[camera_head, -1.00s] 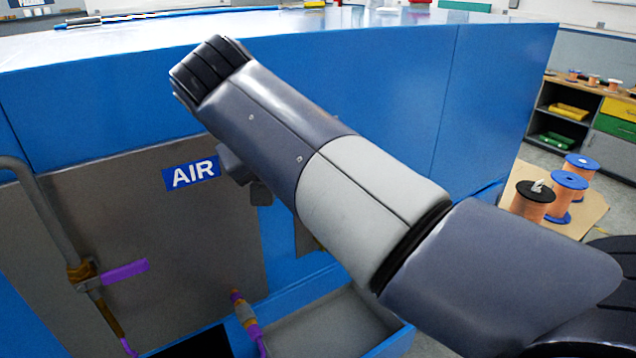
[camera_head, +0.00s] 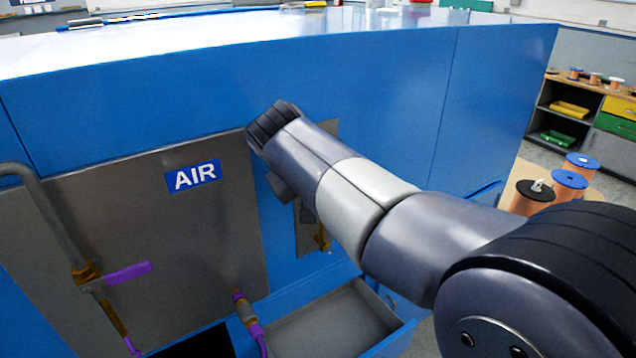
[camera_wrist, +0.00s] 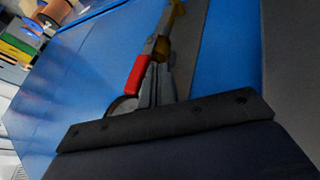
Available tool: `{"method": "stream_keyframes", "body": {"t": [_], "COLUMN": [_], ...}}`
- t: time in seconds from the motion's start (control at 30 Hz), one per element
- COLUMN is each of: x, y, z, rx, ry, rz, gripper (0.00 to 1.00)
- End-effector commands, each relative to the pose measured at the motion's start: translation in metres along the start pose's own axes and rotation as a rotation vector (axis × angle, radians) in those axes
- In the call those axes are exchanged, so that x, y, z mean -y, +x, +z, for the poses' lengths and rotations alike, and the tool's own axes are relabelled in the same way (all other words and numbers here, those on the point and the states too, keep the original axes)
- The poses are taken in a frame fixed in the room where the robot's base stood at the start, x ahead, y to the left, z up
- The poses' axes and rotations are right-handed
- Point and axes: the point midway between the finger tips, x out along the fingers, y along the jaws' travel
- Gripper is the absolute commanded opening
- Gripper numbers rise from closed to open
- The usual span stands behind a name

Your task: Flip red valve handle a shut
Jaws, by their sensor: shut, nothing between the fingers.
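The red valve handle (camera_wrist: 137,76) shows in the wrist view as a short red lever beside a brass valve body (camera_wrist: 163,48) on a pipe. My gripper (camera_wrist: 160,72) is shut with nothing between its fingers. In the picture its fingertips lie just right of the red handle, very close to it. I cannot tell whether they touch. In the head view my arm hides the handle and the gripper. A brass fitting (camera_head: 322,241) shows below the arm on a narrow grey panel (camera_head: 306,236).
A purple-handled valve (camera_head: 127,272) sits on a pipe at the left, below the AIR sign (camera_head: 193,177). A purple hose fitting (camera_head: 246,312) stands near an open grey tray (camera_head: 335,325). Copper spools (camera_head: 570,186) stand at the right. The blue cabinet front (camera_head: 400,100) is close behind my arm.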

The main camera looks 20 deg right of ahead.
Motion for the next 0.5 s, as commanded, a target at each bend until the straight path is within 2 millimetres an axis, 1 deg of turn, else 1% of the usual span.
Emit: {"method": "stream_keyframes", "body": {"t": [0.03, 0.13, 0.5], "x": [-0.0046, -0.0083, -0.0095], "y": [0.0016, 0.0040, 0.0052], "z": [0.0001, 0.0000, 0.0002], "rx": [0.003, 0.001, 0.001], "ry": [0.002, 0.001, -0.001], "rz": [0.001, 0.001, 0.000], "gripper": [0.00, 0.00, 0.00]}}
